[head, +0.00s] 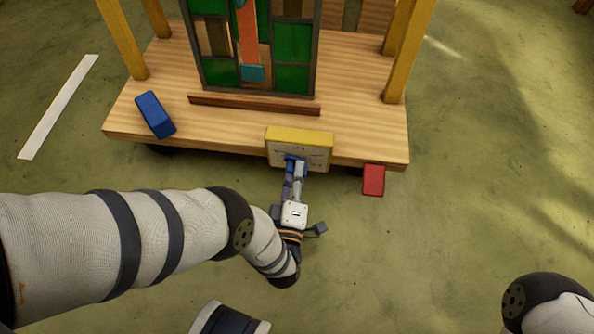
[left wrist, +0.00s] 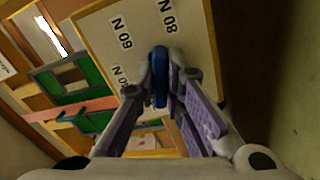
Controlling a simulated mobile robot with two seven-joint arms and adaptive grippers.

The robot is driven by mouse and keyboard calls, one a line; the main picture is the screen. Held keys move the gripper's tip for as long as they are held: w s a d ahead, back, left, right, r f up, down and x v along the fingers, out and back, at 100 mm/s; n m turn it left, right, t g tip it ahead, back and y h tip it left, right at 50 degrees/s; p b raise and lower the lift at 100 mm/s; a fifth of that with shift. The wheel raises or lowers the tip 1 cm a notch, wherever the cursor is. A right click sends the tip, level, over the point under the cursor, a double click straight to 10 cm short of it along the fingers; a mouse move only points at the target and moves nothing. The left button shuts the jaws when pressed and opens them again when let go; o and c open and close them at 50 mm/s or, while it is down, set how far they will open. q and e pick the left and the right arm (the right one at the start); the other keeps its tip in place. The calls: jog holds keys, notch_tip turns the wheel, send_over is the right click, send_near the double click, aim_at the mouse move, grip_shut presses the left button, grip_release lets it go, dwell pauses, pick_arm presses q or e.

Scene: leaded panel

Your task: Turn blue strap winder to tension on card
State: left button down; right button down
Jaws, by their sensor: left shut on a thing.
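The blue strap winder (head: 292,159) sits at the front of a yellow-edged box with a pale card face (head: 316,153) on the front edge of the wooden cart. My left gripper (head: 295,172) is shut on the winder. In the left wrist view the blue winder (left wrist: 160,75) is between the two fingertips (left wrist: 161,85), in front of the card (left wrist: 105,28). The card there shows markings such as "60 N" and "80 N"; the fingers hide part of it. No pointer is clear to me. My right gripper is out of view; only part of my right arm shows.
A leaded panel (head: 293,45) with green panes stands on the cart deck (head: 225,120), behind a brown ledge (head: 253,104). A blue block (head: 155,114) lies at the deck's left. A red block (head: 373,180) is at the front right edge. Yellow posts (head: 409,50) rise at the sides.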

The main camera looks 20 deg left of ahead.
pick_arm(q)
jog(key=shift+w+a+m, duration=0.1)
jog(key=shift+m, duration=0.9)
jog(key=c, duration=1.7)
grip_release()
jog(key=v, duration=0.7)
jog(key=shift+s+r, duration=0.1)
jog(key=shift+s, duration=0.2)
